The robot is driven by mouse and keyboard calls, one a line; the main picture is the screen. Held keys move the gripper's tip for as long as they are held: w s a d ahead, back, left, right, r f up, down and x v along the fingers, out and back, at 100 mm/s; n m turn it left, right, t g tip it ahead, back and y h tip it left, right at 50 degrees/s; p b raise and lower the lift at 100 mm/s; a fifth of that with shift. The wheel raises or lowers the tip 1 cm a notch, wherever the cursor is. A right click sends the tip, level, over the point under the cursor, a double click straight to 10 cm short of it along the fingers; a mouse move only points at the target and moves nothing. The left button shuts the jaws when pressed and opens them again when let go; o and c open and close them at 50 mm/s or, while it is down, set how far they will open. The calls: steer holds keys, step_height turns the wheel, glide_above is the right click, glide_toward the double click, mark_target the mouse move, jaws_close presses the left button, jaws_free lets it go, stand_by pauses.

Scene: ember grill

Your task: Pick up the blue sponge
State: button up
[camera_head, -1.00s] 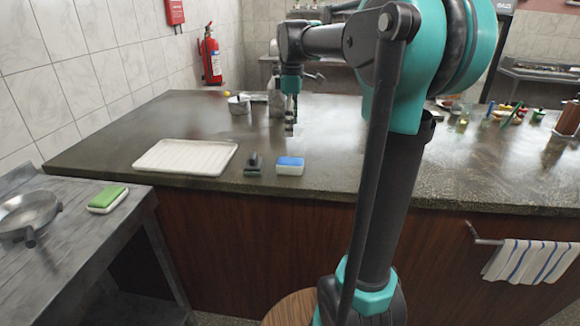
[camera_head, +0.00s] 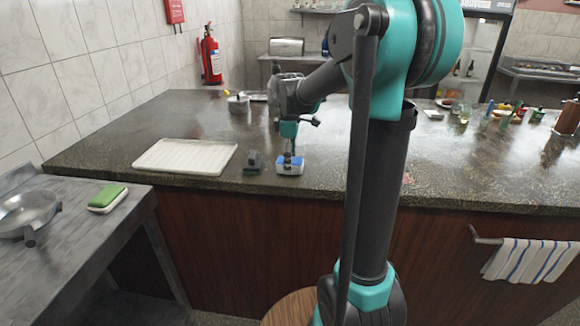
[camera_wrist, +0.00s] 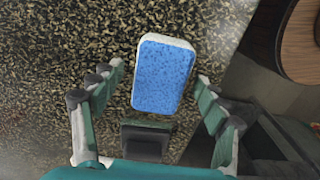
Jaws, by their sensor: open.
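The blue sponge (camera_head: 290,168), blue on top with a white lower layer, lies flat near the front edge of the dark speckled counter. In the wrist view the sponge (camera_wrist: 163,76) is whole and clear, lying between and ahead of the fingertips. My gripper (camera_head: 289,158) is above the sponge in the head view and hides part of its top. In the wrist view my gripper (camera_wrist: 160,74) has its fingers spread wide, one on each side of the sponge, with gaps and nothing held.
A small dark object (camera_head: 254,161) stands just left of the sponge and also shows in the wrist view (camera_wrist: 146,138). A white tray (camera_head: 185,157) lies further left. A green sponge (camera_head: 107,197) is on the side table.

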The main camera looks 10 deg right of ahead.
steer(key=shift+f, duration=0.2)
steer(key=c, duration=1.2)
step_height(320, 180, up, 20)
steer(key=shift+r, duration=0.1)
